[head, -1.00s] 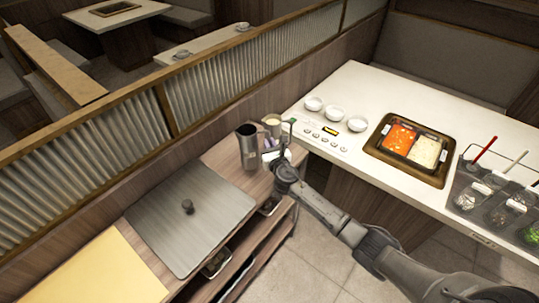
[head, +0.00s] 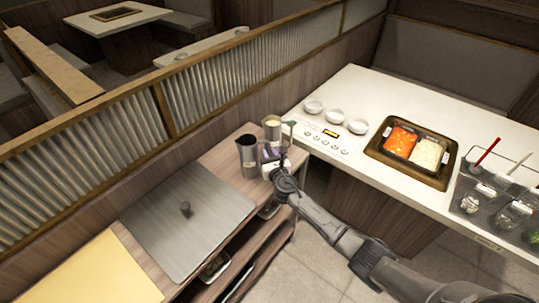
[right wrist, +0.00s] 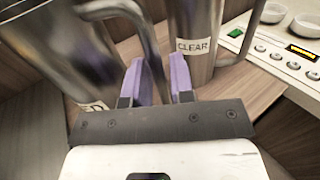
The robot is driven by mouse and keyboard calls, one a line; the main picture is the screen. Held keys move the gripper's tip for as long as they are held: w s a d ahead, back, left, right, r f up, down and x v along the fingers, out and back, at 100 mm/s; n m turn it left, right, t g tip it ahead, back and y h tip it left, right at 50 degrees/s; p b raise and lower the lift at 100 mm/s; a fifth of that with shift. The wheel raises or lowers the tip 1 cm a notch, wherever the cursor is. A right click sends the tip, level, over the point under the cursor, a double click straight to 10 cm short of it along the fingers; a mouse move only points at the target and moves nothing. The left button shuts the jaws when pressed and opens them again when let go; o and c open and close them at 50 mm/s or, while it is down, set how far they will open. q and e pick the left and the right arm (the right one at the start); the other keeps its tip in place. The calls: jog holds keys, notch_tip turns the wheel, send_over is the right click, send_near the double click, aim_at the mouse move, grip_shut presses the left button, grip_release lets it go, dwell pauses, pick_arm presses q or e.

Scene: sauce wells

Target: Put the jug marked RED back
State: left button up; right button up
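The RED jug (head: 247,157) is a steel jug at the right end of the wooden counter. In the right wrist view this jug (right wrist: 50,60) shows a label of which only "ED" is visible. My right gripper (head: 271,152) has its purple fingers (right wrist: 160,82) on either side of the jug's handle, close against it, and looks shut on it. I cannot tell whether the jug's base touches the counter. The jug marked CLEAR (right wrist: 194,30) stands just right of it; in the head view it is behind the gripper (head: 271,126). My left gripper is out of view.
A grey metal lid (head: 190,225) and a yellow board (head: 90,272) lie on the wooden counter (head: 222,160). The white table (head: 385,100) to the right holds small bowls (head: 335,115), a control panel and a sauce pot (head: 415,147). A ribbed partition (head: 230,85) runs behind.

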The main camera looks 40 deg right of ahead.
jog(key=shift+o, duration=1.2)
jog(key=s+a+f+m+g+y, duration=0.1)
jog(key=s+a+m+g, duration=0.3)
jog(key=s+a+m, duration=0.4)
jog(key=s+a+f+m+g+y+p, duration=0.1)
jog(key=s+a+m+g+y, duration=0.3)
jog(key=s, duration=1.7)
jog(key=s+a+f+m+g+y+p, duration=0.1)
jog(key=s+a+f+m+g+y, duration=0.1)
jog(key=s+a+m, duration=0.9)
jog(key=s+f+m+g, duration=0.1)
jog(key=s+m+g, duration=0.1)
jog(key=s+m, duration=0.2)
jog(key=shift+a+m+g+y, duration=0.3)
jog(key=shift+a+m+g, duration=0.1)
jog(key=shift+m, duration=0.8)
jog(key=shift+f, duration=0.1)
